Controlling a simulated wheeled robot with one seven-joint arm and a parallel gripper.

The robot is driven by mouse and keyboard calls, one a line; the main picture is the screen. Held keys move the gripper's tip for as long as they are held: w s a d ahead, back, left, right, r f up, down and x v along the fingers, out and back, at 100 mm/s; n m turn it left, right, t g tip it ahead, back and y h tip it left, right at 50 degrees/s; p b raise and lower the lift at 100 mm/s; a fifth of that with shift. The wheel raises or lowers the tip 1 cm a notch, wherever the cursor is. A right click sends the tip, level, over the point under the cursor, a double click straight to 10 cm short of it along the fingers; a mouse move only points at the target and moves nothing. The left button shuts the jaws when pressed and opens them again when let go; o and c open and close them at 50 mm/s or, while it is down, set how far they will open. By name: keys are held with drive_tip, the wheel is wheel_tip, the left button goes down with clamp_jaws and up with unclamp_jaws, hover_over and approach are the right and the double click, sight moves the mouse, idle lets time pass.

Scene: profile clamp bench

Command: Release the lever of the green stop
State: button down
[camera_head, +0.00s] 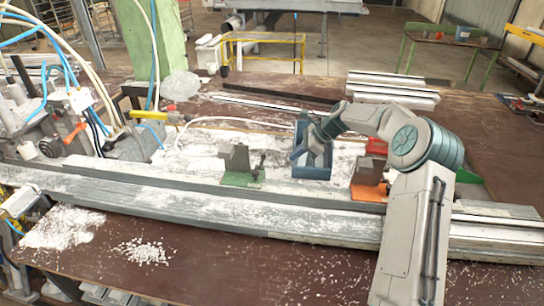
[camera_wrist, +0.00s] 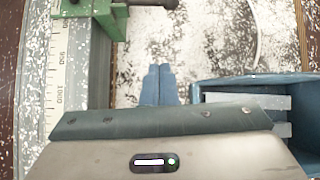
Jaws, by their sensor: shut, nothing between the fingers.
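The green stop (camera_head: 242,178) sits on the long rail left of centre in the head view, with a grey upright plate and a small dark lever part on its right side. In the wrist view, part of the green stop (camera_wrist: 108,18) shows at the top left, cut off by the frame edge. My gripper (camera_wrist: 158,68) has its two blue fingers together, with nothing between them. It is above the white-dusted surface, apart from the stop. In the head view my gripper (camera_head: 298,154) is right of the stop, beside a blue bin. The lever's exact position is hard to tell.
The blue bin (camera_head: 318,171) stands close to my gripper; its rim (camera_wrist: 252,84) shows at right in the wrist view. An orange stop (camera_head: 368,191) sits farther right on the rail. A scale strip (camera_wrist: 56,75) runs along the rail. White debris covers the surface behind it.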

sight(262, 162)
drive_tip(key=shift+m+y, duration=0.3)
drive_tip(key=shift+m, duration=0.2)
drive_tip(key=p+x, duration=0.1)
drive_tip(key=x, duration=0.2)
drive_tip(key=w+x, duration=0.1)
drive_tip(key=x, duration=0.2)
drive_tip(key=p+x, duration=0.1)
drive_tip(key=x, duration=0.2)
drive_tip(key=shift+w+f+p, duration=0.25)
drive_tip(key=shift+f+p, duration=0.05)
drive_tip(key=shift+f, duration=0.15)
drive_tip(key=shift+w+a+r+p, duration=0.1)
drive_tip(key=shift+a+r+p, duration=0.35)
drive_tip(key=shift+r, duration=0.35)
drive_tip(key=shift+w+a+r+p, duration=0.1)
drive_tip(key=shift+a+r+p, duration=0.35)
drive_tip(key=shift+r, duration=0.35)
